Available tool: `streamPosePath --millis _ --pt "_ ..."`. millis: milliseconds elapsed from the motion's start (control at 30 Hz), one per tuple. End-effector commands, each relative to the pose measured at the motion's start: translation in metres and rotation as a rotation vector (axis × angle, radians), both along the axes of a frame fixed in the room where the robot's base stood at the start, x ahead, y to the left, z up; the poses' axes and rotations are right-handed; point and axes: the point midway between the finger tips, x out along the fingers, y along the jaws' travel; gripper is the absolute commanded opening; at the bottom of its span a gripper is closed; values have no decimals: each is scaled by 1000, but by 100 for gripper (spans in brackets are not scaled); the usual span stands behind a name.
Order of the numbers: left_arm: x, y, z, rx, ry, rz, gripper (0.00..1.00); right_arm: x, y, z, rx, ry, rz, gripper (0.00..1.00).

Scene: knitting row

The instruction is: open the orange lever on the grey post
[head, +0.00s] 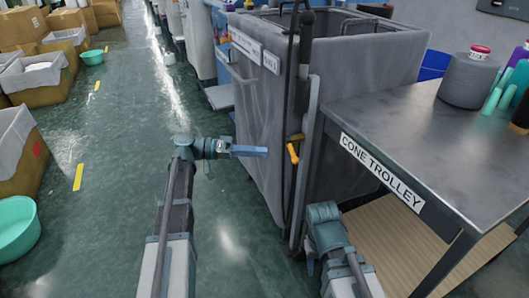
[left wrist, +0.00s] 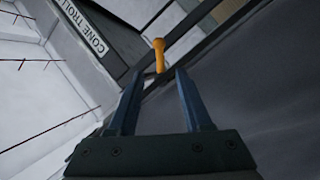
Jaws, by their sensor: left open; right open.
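The orange lever (head: 293,152) sits on the grey post (head: 309,128) at the corner of the grey bin, its handle hanging downward at a slight tilt. In the left wrist view the lever (left wrist: 158,54) stands just beyond my fingertips, roughly between them. My left gripper (head: 266,152) is open and empty, pointing right toward the lever with a small gap; its two blue fingers (left wrist: 157,75) show in the wrist view. My right arm shows at the lower middle of the head view, beside the post's foot; its fingers are hidden there.
A large grey bin (head: 262,120) stands behind the post. The cone trolley (head: 400,130) is on the right, with a grey yarn cone (head: 467,80) and teal cones on it. Boxes and a green basin (head: 14,228) line the left. The green floor between is clear.

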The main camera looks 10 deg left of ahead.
Motion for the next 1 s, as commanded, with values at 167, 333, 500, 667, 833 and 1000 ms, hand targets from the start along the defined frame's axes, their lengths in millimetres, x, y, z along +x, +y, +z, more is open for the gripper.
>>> streamPosePath --millis 167,333,500,667,833,1000 --pt "0 0 0 0 0 0 50 0 0 0 0 0 0 50" --pt "-1 -4 5 17 -6 1 26 0 0 9 0 0 0 50" --pt "-9 -26 28 152 -52 12 0 0 0 58 1 1 -1 50" --pt "-20 -49 46 365 -143 9 0 0 0 115 0 2 -2 50" --pt "-33 -62 66 596 -261 -21 0 -1 0 172 1 3 -4 50" --pt "-48 -65 92 828 -399 -79 0 -1 0 229 1 4 -6 50"
